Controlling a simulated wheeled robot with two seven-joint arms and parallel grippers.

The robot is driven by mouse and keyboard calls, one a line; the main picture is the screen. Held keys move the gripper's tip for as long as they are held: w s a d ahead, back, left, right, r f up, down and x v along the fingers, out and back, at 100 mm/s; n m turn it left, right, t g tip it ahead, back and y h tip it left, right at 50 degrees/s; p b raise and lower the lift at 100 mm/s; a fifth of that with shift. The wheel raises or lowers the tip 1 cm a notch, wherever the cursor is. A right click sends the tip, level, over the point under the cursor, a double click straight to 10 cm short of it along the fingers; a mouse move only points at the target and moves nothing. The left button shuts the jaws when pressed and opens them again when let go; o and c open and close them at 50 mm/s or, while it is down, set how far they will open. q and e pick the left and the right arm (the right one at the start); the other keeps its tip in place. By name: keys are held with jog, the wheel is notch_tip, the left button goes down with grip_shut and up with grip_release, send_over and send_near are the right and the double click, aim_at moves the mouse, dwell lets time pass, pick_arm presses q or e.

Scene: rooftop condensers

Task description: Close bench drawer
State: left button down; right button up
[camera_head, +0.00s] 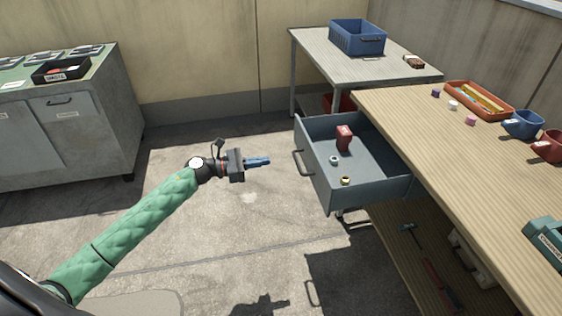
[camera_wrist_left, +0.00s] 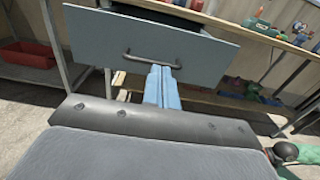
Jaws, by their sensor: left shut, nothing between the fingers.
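The grey bench drawer (camera_head: 375,175) is pulled out from under the wooden bench (camera_head: 440,130) in the head view. A small red block, a grey ring and a brass-coloured piece lie inside it. Its front panel, with a dark bar handle (camera_head: 304,163), faces left towards my left gripper (camera_head: 258,161). That gripper is shut and empty, a short gap away from the handle. In the left wrist view the blue fingers (camera_wrist_left: 161,86) point at the drawer front (camera_wrist_left: 100,45), just below the handle (camera_wrist_left: 150,60). My right gripper is not in view.
A second table (camera_head: 400,60) with a blue bin (camera_head: 357,38) stands behind the bench. A grey cabinet (camera_head: 75,120) stands at the left. Tools lie on the shelf under the bench. The floor (camera_head: 230,220) around my left arm is clear.

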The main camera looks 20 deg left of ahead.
aim_at(310, 154)
pick_arm(q)
jog(key=p+x, duration=0.1)
jog(key=x, duration=1.2)
jog(key=shift+p, duration=0.35)
jog(key=shift+w+d, duration=0.1)
jog(key=shift+w+d, duration=0.15)
jog(key=shift+d, duration=0.1)
jog(key=b+x, duration=0.3)
jog(key=x, duration=2.1)
jog(key=shift+w+d, duration=0.25)
jog(key=shift+w, duration=0.1)
jog(key=shift+r, duration=0.25)
